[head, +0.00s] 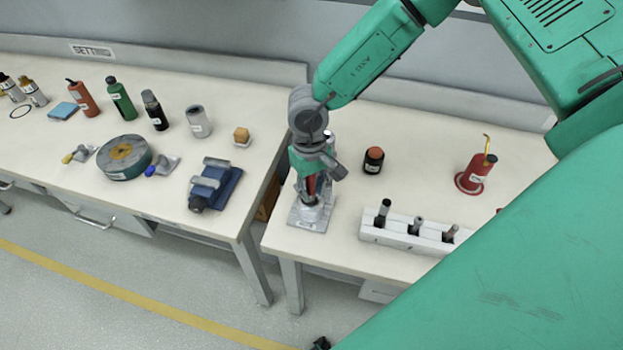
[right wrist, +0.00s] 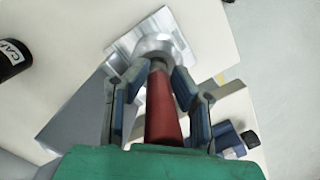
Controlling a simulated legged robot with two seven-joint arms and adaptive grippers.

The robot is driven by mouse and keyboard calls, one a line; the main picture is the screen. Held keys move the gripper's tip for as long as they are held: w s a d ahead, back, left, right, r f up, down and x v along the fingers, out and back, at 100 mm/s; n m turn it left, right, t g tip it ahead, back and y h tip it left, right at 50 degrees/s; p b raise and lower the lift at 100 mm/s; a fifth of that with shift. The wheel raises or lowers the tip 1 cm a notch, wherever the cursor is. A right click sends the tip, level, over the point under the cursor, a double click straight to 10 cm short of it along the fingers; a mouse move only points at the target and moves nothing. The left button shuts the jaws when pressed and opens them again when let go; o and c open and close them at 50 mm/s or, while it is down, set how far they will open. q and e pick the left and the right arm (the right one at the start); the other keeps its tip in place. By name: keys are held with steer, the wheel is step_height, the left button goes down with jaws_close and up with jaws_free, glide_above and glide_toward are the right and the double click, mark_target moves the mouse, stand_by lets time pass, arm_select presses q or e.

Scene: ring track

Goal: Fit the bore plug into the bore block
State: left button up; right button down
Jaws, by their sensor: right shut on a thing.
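The bore plug (right wrist: 163,112) has a red tapered handle and a narrower dark end. My right gripper (right wrist: 154,76) is shut on it, with a finger on each side. In the head view my right gripper (head: 312,186) points down over the near left corner of the right bench. The bore block (head: 313,214) is a silver plate with a round raised boss, directly below. In the right wrist view the plug's dark end meets or overlaps the block's boss (right wrist: 158,44). I cannot tell whether it is inside the bore. My left gripper is not in view.
A white rack (head: 400,236) with several dark-topped pins stands right of the block. A black jar (head: 374,160) and a red can (head: 477,174) stand behind. A gap separates the left bench (head: 170,207), which holds a blue vise (head: 215,187) and several bottles.

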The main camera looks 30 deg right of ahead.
steer(key=shift+f+b, duration=0.3)
steer(key=shift+f, duration=0.5)
steer(key=c, duration=1.3)
jaws_free()
steer(key=shift+r, duration=0.25)
steer(key=r, duration=0.3)
steer(key=w+r, duration=0.1)
steer(key=r, duration=0.7)
steer(key=shift+w+d+r, duration=0.2)
steer(key=shift+w+d, duration=0.05)
steer(key=shift+s+f, duration=0.1)
